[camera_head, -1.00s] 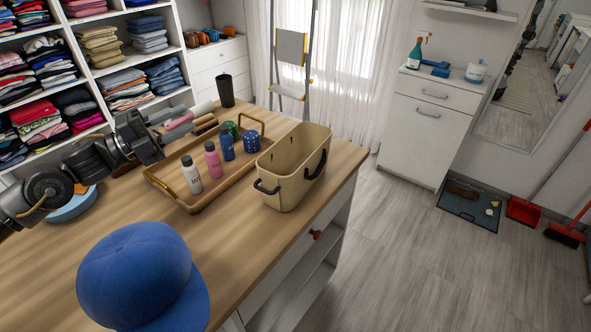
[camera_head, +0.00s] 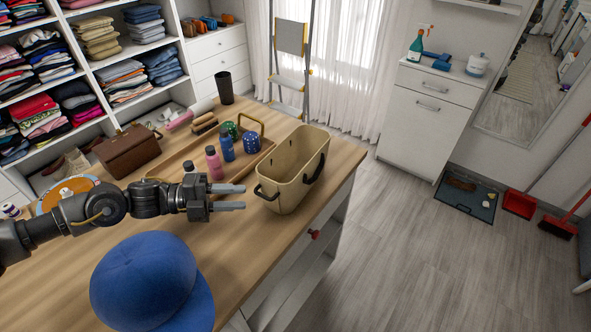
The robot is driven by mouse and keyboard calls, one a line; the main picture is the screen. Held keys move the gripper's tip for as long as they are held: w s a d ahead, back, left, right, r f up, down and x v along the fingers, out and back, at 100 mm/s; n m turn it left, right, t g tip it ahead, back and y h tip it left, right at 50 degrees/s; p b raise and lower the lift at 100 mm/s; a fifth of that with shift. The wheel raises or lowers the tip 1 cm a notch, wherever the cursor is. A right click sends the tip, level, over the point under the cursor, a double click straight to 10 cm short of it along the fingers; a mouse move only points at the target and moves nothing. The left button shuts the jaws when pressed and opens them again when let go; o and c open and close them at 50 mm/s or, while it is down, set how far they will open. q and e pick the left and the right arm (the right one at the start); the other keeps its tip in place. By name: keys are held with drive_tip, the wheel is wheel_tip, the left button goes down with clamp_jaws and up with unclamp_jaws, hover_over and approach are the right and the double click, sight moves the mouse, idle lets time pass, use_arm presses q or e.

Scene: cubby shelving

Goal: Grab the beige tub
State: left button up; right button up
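The beige tub (camera_head: 288,181) stands upright on the wooden table near its right edge. It is empty as far as I can see and has dark handles at its two ends. My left gripper (camera_head: 228,198) is just left of the tub, pointing right toward its near-end handle (camera_head: 267,193). Its two grey fingers are apart with a gap between them and nothing in it. The fingertips look a little short of the tub; whether they touch it I cannot tell. My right gripper is not in view.
A wooden tray (camera_head: 257,158) with several bottles stands just left of the tub, partly behind my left arm. A blue cap (camera_head: 148,280) lies at the front. A brown bag (camera_head: 128,150) and a black cup (camera_head: 225,88) stand farther back.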

sight(260, 196)
use_arm(q)
drive_tip(key=p+x, duration=0.2)
drive_tip(key=x, duration=0.2)
drive_tip(key=shift+w+d+p, duration=0.2)
drive_tip(key=shift+d+p, duration=0.1)
drive_tip(key=shift+p, duration=0.1)
drive_tip(key=shift+w+d+f, duration=0.1)
drive_tip(key=shift+d+f, duration=0.1)
drive_tip(key=shift+d, duration=0.1)
drive_tip(key=shift+a, duration=0.1)
drive_tip(key=shift+c, duration=0.2)
clamp_jaws()
